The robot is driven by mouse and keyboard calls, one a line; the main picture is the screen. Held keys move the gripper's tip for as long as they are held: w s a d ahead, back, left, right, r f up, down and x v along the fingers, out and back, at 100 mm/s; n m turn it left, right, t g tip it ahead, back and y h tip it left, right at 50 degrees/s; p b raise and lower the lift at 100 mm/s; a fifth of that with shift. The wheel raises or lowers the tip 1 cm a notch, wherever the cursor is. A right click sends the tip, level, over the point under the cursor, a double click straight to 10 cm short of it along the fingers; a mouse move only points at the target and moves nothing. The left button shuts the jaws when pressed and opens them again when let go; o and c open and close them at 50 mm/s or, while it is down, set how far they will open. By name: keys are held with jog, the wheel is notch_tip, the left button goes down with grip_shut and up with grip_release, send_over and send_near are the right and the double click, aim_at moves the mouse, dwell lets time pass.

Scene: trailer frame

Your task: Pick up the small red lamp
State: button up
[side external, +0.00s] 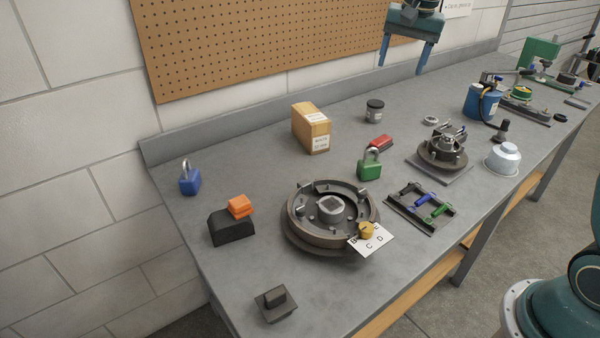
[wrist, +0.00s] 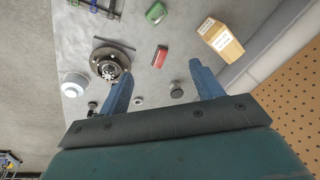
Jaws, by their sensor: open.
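The small red lamp (side external: 379,142) is a low red block with a dark base, lying on the grey bench between the green padlock and the dark jar. It also shows in the wrist view (wrist: 160,56), beyond and between my fingertips. My gripper (side external: 409,68) has two blue fingers spread apart. It hangs empty well above the bench, near the back wall. In the wrist view my gripper (wrist: 160,75) shows both fingers wide apart with nothing between them but bench far below.
A green padlock (side external: 369,167), a dark jar (side external: 375,111) and a cardboard box (side external: 311,130) stand around the lamp. A round metal fixture (side external: 443,155) is to its right. A large ring-shaped drum (side external: 296,232) stands nearer the camera. A pegboard (side external: 250,42) covers the wall behind.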

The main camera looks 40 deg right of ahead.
jog(key=w+d+f+m+g, duration=0.1)
jog(key=w+d+f+m, duration=0.2)
jog(key=w+d+f, duration=0.35)
jog(key=m+g, duration=0.1)
jog(key=m, duration=0.3)
send_over(381, 139)
notch_tip(381, 139, down, 10)
jog(key=shift+s+a+f+y, duration=0.15)
jog(key=shift+s+y, duration=0.05)
jog(key=shift+y, duration=0.1)
jog(key=shift+f, duration=0.1)
notch_tip(381, 139, down, 8)
jog(key=shift+r, duration=0.1)
jog(key=shift+f, duration=0.25)
jog(key=shift+w+f, duration=0.1)
jog(key=shift+f, duration=2.55)
